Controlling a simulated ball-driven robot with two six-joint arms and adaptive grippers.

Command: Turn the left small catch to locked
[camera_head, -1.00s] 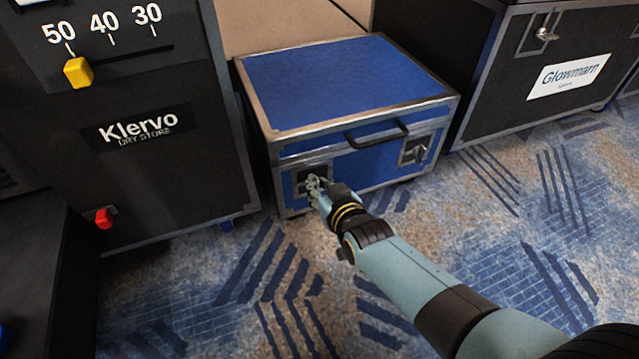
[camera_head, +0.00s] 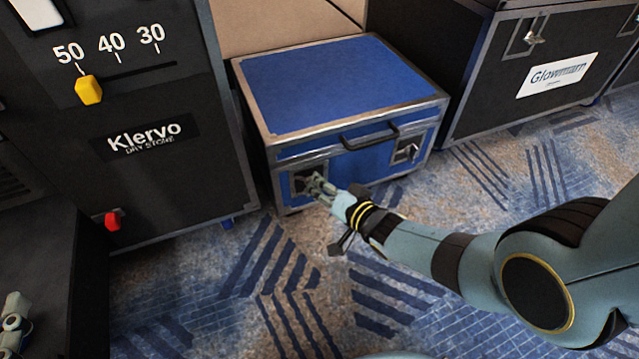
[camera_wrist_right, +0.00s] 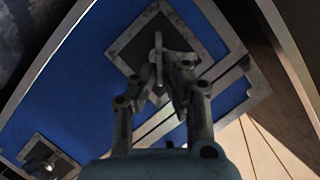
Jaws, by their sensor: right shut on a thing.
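The blue case (camera_head: 330,82) stands on the carpet, its front toward me, with a black handle between two small catches. The left small catch (camera_wrist_right: 158,52) sits on a dark square plate, and its narrow tab is between my right fingers. My right gripper (camera_head: 322,187) is shut on this tab; it also shows in the right wrist view (camera_wrist_right: 163,88). In the head view the fingers hide most of that catch. The right small catch (camera_head: 406,151) is free. A pale part of my left arm shows at the lower left edge; its fingers are not clear.
A black Klervo cabinet (camera_head: 190,185) with a yellow slider (camera_head: 88,89) and a red knob (camera_head: 113,221) stands left of the case. A black Glowmarn case (camera_head: 485,95) stands right. Patterned carpet (camera_head: 270,300) in front is open.

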